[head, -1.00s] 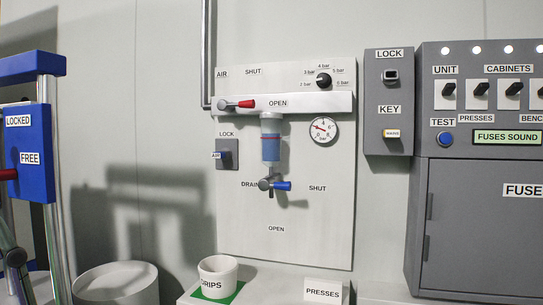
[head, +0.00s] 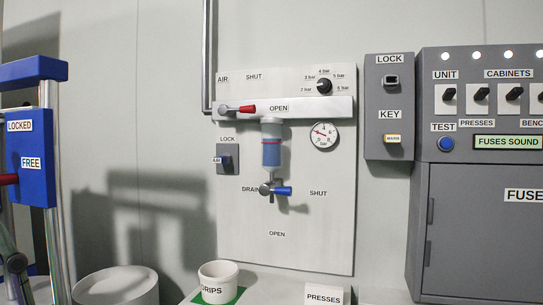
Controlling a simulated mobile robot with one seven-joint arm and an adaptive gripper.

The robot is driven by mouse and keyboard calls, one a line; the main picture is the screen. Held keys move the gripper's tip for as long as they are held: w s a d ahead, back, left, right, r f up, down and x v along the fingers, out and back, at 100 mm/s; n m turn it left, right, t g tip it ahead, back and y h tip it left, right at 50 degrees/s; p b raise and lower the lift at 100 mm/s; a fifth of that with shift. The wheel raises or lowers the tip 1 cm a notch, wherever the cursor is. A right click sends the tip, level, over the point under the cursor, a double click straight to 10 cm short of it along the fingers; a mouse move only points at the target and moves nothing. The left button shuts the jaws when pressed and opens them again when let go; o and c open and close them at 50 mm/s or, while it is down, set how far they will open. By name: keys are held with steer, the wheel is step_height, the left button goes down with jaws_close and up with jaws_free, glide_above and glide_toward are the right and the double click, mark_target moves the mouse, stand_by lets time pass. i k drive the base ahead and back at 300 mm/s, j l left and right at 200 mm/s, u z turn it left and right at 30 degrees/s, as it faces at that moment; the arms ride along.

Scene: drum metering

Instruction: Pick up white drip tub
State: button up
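The white drip tub (head: 218,282), labelled "DRIPS", stands upright on a green patch (head: 232,296) on a pale ledge at the bottom of the head view. It is below and left of the drain tap with the blue handle (head: 281,190). My gripper does not show in the head view.
The air panel (head: 240,235) with a filter bowl (head: 271,150) and gauge (head: 323,135) is on the wall behind the tub. A "PRESSES" block (head: 324,294) stands right of the tub. A larger round white container (head: 116,286) is to the left, near a blue frame (head: 30,165). Grey fuse cabinet (head: 480,240) at right.

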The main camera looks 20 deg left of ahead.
mark_target(218, 279)
steer(key=i+l+u, duration=0.2)
steer(key=u, duration=0.2)
steer(key=i+l+u, duration=0.2)
steer(key=u, duration=0.2)
steer(key=i+l+u, duration=0.15)
steer(key=l+u, duration=0.2)
